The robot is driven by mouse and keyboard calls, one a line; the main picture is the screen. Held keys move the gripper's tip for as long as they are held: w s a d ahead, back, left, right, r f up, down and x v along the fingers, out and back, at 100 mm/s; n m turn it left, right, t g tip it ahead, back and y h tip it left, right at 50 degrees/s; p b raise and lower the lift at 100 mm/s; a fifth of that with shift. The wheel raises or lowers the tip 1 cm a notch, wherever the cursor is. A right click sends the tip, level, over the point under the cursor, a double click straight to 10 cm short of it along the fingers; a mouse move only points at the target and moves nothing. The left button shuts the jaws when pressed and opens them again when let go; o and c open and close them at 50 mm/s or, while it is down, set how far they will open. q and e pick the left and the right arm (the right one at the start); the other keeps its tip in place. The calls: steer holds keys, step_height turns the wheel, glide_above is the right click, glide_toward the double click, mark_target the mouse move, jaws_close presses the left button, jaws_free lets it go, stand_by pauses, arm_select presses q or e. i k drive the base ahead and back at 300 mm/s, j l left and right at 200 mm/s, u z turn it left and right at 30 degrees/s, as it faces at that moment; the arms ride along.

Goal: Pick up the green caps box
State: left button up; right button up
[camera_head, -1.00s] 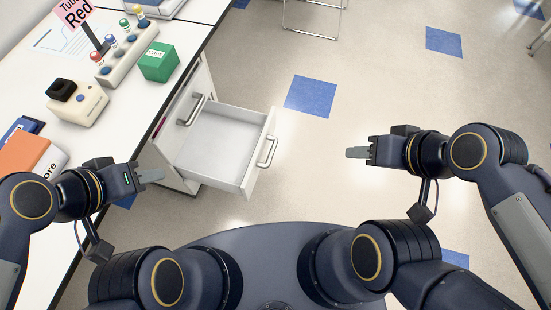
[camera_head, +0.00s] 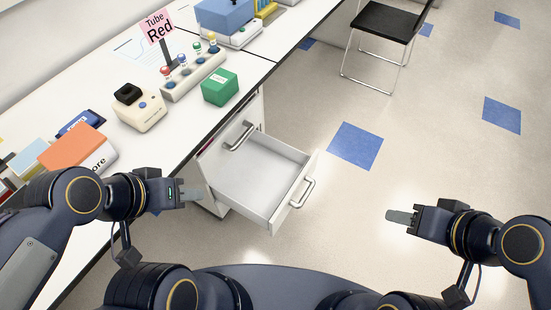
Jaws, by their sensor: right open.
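The green caps box (camera_head: 220,87) has a white label on top. It stands on the white bench near the front edge, above the drawer unit. My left gripper (camera_head: 192,194) is below and left of the box, apart from it, beside the bench edge and the open drawer. Its fingers overlap from this angle, so its opening cannot be seen. My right gripper (camera_head: 400,216) is over the floor at the right, open and empty, far from the box.
An empty drawer (camera_head: 259,180) stands open below the box. A rack with coloured knobs (camera_head: 193,73), a cream device (camera_head: 138,107), an orange box (camera_head: 77,149) and a blue machine (camera_head: 225,14) are on the bench. A black chair (camera_head: 390,20) stands behind on mostly free floor.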

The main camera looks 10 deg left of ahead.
mark_target(218, 88)
steer(key=i+j+u, duration=0.15)
steer(key=i, duration=0.25)
steer(key=j+u, duration=0.1)
steer(key=u, duration=1.8)
